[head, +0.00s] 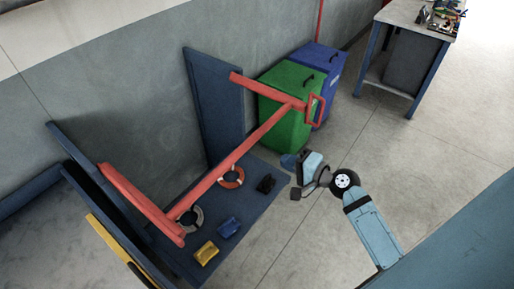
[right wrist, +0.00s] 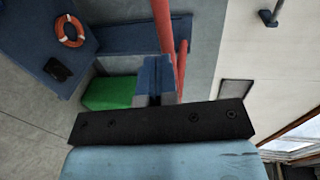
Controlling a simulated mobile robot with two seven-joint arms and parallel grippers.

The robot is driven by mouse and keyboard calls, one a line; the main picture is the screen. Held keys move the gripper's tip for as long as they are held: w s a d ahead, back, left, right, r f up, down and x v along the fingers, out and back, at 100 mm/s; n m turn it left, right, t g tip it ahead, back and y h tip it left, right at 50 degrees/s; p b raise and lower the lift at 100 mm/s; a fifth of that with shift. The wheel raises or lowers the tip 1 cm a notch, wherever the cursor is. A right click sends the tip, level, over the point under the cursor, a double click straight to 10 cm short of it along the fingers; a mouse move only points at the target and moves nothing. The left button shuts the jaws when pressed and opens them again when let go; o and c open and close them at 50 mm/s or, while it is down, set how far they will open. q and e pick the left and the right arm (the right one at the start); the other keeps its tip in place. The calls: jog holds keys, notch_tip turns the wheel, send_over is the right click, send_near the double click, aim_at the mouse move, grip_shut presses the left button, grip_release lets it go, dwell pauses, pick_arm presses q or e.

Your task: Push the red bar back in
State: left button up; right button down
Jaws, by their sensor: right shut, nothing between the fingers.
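The red bar (head: 243,148) slants across the head view above a dark blue shelf, with a red loop handle (head: 315,109) at its right end. It meets a red cross-piece at each end. My right gripper (head: 289,161) is shut and empty, below and apart from the handle in the head view. In the right wrist view its closed blue fingertips (right wrist: 157,76) point toward red bars (right wrist: 163,25), which pass behind and beside them. I cannot tell the exact gap. My left gripper is not in view.
The dark blue shelf (head: 262,203) holds an orange life ring (head: 231,177), a grey ring, a yellow box (head: 206,252), a blue item and a black item. Green (head: 281,125) and blue bins (head: 327,65) stand behind. A workbench (head: 402,14) is at top right. Floor at right is clear.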

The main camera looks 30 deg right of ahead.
aim_at(250, 147)
pick_arm(q)
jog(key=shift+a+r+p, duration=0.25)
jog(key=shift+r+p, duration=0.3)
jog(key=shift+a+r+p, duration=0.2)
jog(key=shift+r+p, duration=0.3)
jog(key=shift+p, duration=0.05)
pick_arm(e)
jog(key=x, duration=1)
jog(key=shift+r, duration=0.1)
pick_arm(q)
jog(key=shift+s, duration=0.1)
pick_arm(e)
jog(key=shift+w+a+f, duration=0.2)
jog(key=shift+w+a, duration=0.05)
jog(key=shift+w, duration=0.25)
